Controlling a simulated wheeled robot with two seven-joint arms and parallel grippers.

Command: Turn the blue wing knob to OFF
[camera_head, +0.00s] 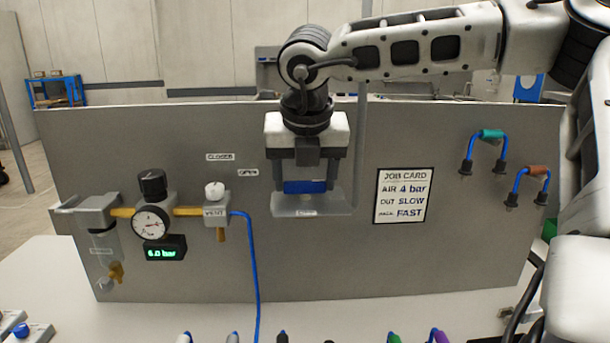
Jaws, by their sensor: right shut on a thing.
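The blue wing knob (305,188) is on a grey box (320,205) on the front of the upright grey panel. My right gripper (305,182) comes down from above with one finger on each side of the knob and is shut on it. The knob's blue face shows between the fingers and looks level; its upper part is hidden by the gripper. A small label under it is too small to read, so I cannot tell its setting. My left gripper is not in view.
Left on the panel are a pressure gauge (151,222), a black knob (152,184), a white vent knob (215,190) and a green display (164,253) reading 6.0 bar. A job card (403,196) and looped hoses (487,150) are at right. Several coloured tips line the front edge.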

